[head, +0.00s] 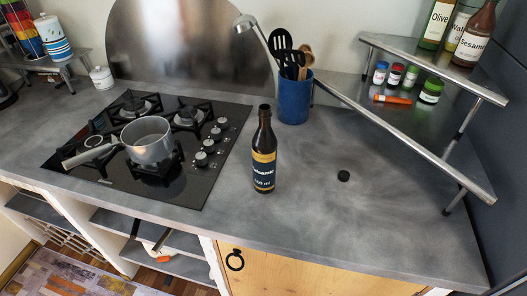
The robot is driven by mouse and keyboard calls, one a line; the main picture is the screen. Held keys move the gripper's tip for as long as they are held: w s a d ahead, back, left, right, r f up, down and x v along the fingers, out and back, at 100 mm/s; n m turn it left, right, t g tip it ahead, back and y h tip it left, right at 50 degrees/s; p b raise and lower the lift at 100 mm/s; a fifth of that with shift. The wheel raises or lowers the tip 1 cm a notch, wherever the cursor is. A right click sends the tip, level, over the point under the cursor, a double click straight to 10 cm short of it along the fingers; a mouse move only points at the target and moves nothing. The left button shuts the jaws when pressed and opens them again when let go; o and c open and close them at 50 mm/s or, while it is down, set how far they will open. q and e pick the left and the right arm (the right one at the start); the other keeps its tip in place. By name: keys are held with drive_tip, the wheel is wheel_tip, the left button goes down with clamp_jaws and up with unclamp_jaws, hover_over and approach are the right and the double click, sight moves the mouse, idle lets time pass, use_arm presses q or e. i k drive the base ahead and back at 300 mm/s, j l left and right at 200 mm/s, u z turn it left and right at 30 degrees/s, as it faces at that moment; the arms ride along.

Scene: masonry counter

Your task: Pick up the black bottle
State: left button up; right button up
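The black bottle (264,155) stands upright on the grey counter (310,215), right of the stove. It is dark with a dark blue and gold label and an open-looking narrow neck. Nothing touches it. Neither of my grippers shows in the head view.
A black gas stove (190,185) with a metal saucepan (148,140) is left of the bottle. A blue utensil holder (294,100) stands behind it. A metal corner shelf (430,75) with bottles and jars is at right.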

sight(265, 143)
drive_tip(key=j+z, duration=0.2)
drive_tip(key=j, duration=0.3)
drive_tip(key=j+z, duration=0.15)
drive_tip(key=j, duration=0.3)
drive_tip(key=k+j+z, duration=0.2)
drive_tip(key=j, duration=0.3)
